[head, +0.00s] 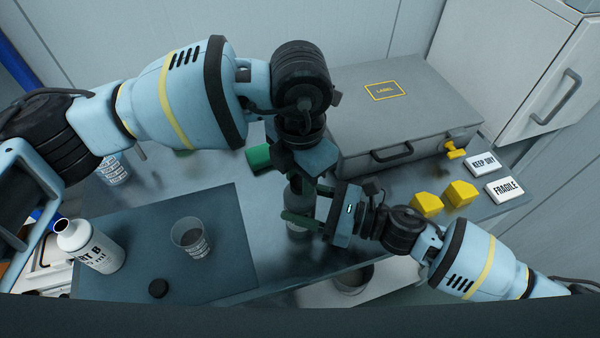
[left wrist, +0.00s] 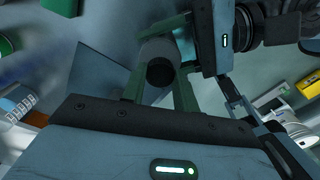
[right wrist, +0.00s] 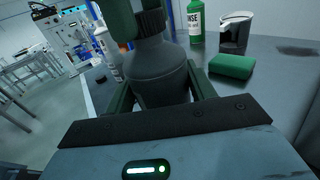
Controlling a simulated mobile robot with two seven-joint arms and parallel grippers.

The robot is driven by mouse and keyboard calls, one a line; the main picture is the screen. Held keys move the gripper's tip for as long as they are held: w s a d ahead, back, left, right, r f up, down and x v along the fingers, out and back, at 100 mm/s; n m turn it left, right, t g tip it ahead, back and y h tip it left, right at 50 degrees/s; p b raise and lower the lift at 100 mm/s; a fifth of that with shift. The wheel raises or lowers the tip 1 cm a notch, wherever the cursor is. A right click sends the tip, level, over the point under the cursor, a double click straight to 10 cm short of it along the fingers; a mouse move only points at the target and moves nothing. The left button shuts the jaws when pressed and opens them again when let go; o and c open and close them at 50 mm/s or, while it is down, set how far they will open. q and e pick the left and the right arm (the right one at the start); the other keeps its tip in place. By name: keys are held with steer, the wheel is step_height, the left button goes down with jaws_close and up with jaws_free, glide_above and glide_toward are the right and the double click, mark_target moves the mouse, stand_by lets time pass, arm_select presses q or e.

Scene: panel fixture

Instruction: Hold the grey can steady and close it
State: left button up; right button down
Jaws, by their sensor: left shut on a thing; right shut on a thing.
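The grey can (right wrist: 157,72) stands upright, with a ribbed black cap (right wrist: 150,22) at its neck. My right gripper (head: 308,204) is shut around the can's body from the right. My left gripper (head: 297,172) comes down from above. Its green fingers are shut on the black cap, which also shows between them in the left wrist view (left wrist: 160,73). The cap sits at the top of the can; I cannot tell how tightly it is seated. In the head view, the two grippers hide much of the can and all of the cap.
A grey case (head: 375,115) stands behind. Yellow blocks (head: 442,200) and label plates (head: 504,188) lie right. A white bottle (head: 92,247), a clear cup (head: 190,240) and a loose black cap (head: 158,288) are on the dark mat (head: 225,215). A green sponge (right wrist: 232,66) lies nearby.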

arm_select(q)
steer(key=o, duration=1.2)
steer(key=shift+c, duration=0.2)
steer(key=shift+r, duration=0.1)
step_height(320, 180, up, 12)
arm_select(e)
steer(key=shift+c, duration=2.2)
jaws_free()
